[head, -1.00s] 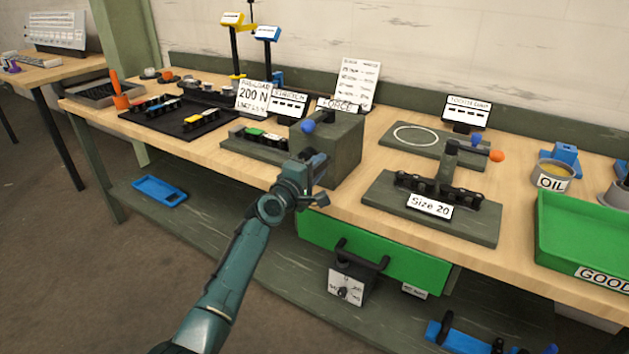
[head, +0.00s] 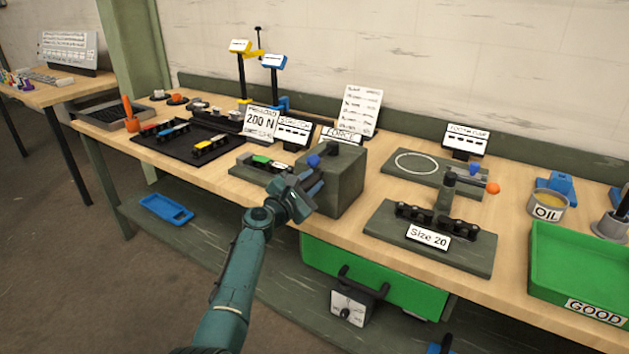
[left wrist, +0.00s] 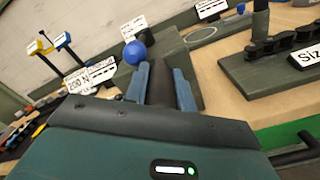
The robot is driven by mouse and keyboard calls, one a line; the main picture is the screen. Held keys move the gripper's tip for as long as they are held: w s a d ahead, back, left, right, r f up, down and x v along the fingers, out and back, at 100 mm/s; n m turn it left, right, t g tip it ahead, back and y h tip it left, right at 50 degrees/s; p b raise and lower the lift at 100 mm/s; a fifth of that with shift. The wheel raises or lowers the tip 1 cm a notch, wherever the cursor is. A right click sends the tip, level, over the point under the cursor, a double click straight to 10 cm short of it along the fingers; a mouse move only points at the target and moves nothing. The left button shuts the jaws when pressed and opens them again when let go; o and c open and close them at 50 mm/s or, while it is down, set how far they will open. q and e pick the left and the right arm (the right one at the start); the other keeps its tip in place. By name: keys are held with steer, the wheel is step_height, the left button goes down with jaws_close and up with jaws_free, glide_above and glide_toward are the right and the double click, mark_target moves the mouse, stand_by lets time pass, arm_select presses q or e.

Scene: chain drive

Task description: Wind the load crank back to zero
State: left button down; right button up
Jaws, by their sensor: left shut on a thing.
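The load crank shows its blue ball knob (head: 314,161) at the left side of a dark green box (head: 346,185) on the bench. The knob also shows in the left wrist view (left wrist: 134,52), just beyond my fingers. My left gripper (head: 309,188) is at the box's left side, below the knob. In the left wrist view its two blue fingers (left wrist: 161,86) are shut on a dark part of the crank between them. The crank's hub and much of its arm are hidden by the gripper. My right gripper is not in view.
A FORCE sign (head: 341,134) stands behind the box, and a 200 N card (head: 262,121) to its left. A Size 20 fixture (head: 429,236) sits to the right. A green drawer (head: 375,275) is below the bench edge. A green GOOD tray (head: 578,268) is far right.

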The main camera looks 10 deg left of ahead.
arm_select(q)
steer(key=n, duration=0.1)
steer(key=a, duration=0.1)
steer(key=n+p, duration=0.1)
steer(key=shift+w+a+r+n, duration=0.15)
steer(key=shift+w+r+n, duration=0.1)
steer(key=shift+r+n, duration=0.1)
steer(key=shift+w+a+n+p, duration=0.1)
steer(key=shift+a+n+p, duration=0.2)
steer(key=shift+n, duration=0.25)
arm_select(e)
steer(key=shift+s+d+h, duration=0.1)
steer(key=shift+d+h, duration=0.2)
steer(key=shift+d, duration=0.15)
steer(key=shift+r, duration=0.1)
arm_select(q)
steer(key=c, duration=1.2)
jaws_free()
steer(key=shift+o, duration=0.2)
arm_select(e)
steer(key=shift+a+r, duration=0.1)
